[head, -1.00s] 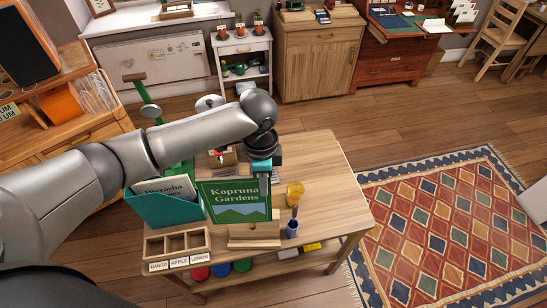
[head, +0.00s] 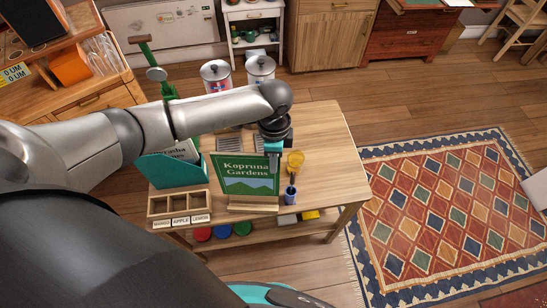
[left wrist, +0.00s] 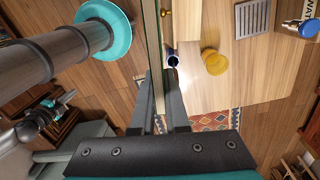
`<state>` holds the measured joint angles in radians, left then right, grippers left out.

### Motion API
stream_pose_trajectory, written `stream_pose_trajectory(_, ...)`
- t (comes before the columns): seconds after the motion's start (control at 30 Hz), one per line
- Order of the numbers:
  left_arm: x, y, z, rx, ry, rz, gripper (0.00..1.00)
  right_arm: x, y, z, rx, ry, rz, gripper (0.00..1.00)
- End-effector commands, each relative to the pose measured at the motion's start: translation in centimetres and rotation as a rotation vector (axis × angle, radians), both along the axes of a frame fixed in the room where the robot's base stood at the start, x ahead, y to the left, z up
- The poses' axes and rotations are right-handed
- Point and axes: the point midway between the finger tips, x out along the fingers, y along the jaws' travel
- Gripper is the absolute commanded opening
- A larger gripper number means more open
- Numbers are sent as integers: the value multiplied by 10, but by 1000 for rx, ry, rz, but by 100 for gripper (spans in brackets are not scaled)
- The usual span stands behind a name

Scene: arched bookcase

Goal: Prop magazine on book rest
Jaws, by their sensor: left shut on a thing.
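The magazine (head: 246,186), green and titled "Kopruna Gardens", stands nearly upright with its cover facing the head camera. Its lower edge is at the wooden book rest (head: 252,207), whose front part shows below it. I cannot tell whether the magazine touches the ledge or leans on its back, which is hidden. My left gripper (head: 273,156) is shut on the magazine's upper right edge. In the left wrist view, the magazine (left wrist: 152,45) shows edge-on, running up from between the fingers (left wrist: 158,95). My right gripper is not in view.
A teal file box (head: 170,172) stands left of the magazine, above a wooden labelled compartment tray (head: 178,205). A blue cup (head: 290,195) and yellow object (head: 295,162) stand close on the right. The table's right end (head: 335,150) is clear.

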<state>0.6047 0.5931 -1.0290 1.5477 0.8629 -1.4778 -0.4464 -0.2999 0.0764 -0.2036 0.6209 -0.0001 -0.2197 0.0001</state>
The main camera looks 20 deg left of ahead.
Motion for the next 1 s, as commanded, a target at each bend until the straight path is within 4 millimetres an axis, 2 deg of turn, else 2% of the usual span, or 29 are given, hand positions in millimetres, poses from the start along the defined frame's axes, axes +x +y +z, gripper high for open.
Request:
stream_pose_trajectory(0.03,-1,0,-8,0,2,0,0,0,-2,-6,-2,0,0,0)
stream_pose_trajectory(0.3,-2,-1,-36,0,2,1,0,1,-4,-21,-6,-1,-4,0)
stream_pose_trajectory(0.5,-3,-1,-50,0,1,0,0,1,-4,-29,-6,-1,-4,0)
stream_pose_trajectory(1.0,-3,-1,-52,0,1,0,0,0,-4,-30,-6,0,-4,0)
